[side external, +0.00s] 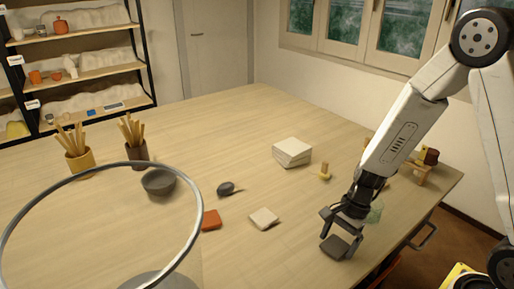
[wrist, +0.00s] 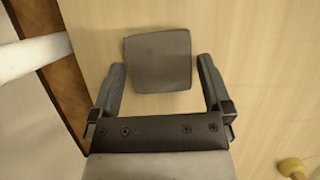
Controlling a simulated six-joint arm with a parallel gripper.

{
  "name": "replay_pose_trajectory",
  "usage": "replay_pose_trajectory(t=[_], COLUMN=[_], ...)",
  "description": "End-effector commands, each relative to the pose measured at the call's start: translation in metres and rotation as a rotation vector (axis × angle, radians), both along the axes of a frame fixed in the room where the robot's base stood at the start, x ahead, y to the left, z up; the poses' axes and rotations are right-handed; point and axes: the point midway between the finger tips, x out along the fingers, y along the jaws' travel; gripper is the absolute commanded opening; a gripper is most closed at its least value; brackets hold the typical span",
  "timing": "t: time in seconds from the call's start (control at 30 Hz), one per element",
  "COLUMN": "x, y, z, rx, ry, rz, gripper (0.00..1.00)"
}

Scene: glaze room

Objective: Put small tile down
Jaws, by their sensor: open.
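A small dark grey square tile (side external: 335,248) is near the table's right front edge in the side view. In the wrist view the tile (wrist: 158,60) is flat and whole, framed by the fingertips. My gripper (side external: 341,234) is low over it and open. In the wrist view the open fingers (wrist: 162,68) stand left and right of the tile, with a visible gap on each side. The tile looks to be lying on the table, though its underside is hidden.
A red tile (side external: 211,221), a cream tile (side external: 264,218), a dark rounded tool (side external: 227,188) and a white block stack (side external: 291,152) lie left of my gripper. A pale green object (side external: 376,212) stands close behind it. A large clear-walled ring (side external: 197,205) fills the left foreground.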

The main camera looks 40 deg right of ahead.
Motion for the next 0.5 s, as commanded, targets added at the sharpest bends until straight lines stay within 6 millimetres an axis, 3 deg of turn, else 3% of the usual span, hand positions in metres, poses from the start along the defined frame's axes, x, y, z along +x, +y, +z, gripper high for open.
replay_pose_trajectory(t=[0.2, 0.43, 0.5], x=[0.0000, 0.0000, 0.0001], y=[-0.0001, -0.0001, 0.0000], z=[0.0002, 0.0002, 0.0003], rx=[0.000, 0.000, 0.000], ry=[0.000, 0.000, 0.000], rz=[0.000, 0.000, 0.000], gripper=[1.00, 0.27, 0.23])
